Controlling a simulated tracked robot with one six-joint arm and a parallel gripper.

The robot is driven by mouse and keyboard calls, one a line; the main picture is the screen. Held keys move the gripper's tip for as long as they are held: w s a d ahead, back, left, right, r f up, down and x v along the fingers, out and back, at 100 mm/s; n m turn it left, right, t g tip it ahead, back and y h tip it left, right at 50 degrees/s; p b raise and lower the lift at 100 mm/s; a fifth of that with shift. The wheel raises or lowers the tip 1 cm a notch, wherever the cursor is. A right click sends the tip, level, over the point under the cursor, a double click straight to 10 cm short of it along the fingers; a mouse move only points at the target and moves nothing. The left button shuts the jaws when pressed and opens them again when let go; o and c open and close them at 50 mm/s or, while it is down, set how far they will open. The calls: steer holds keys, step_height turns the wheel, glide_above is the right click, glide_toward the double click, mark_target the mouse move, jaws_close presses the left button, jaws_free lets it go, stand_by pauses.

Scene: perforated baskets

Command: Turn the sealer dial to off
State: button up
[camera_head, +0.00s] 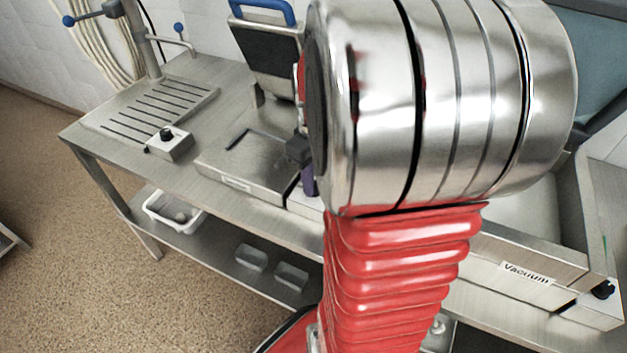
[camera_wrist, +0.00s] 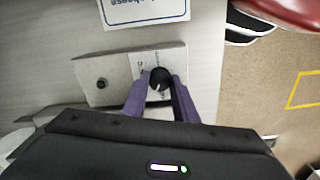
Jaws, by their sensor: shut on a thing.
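The dial (camera_wrist: 158,77) is a round black knob with a pale mark, on a light grey panel (camera_wrist: 117,66) in the wrist view. Small printing sits around it, too small and partly covered to read. My gripper (camera_wrist: 160,82) has two purple fingers, one on each side of the dial, shut on it. In the head view a purple fingertip of my gripper (camera_head: 308,181) shows at the front edge of the bench equipment. My arm hides the dial there.
A second dark knob (camera_wrist: 101,84) is on the panel's left. A printed label card (camera_wrist: 145,10) lies above it. In the head view a box with a black knob (camera_head: 168,146) stands at left, and a "Vacuum" machine (camera_head: 525,250) at right. A white tray (camera_head: 172,213) is on the shelf below.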

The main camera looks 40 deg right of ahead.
steer(key=n, duration=0.5)
steer(key=shift+d, duration=0.1)
stand_by(0.3)
steer(key=o, duration=1.1)
steer(key=shift+c, duration=0.2)
steer(key=shift+r, duration=0.1)
step_height(320, 180, up, 14)
steer(key=shift+f, duration=0.2)
stand_by(0.3)
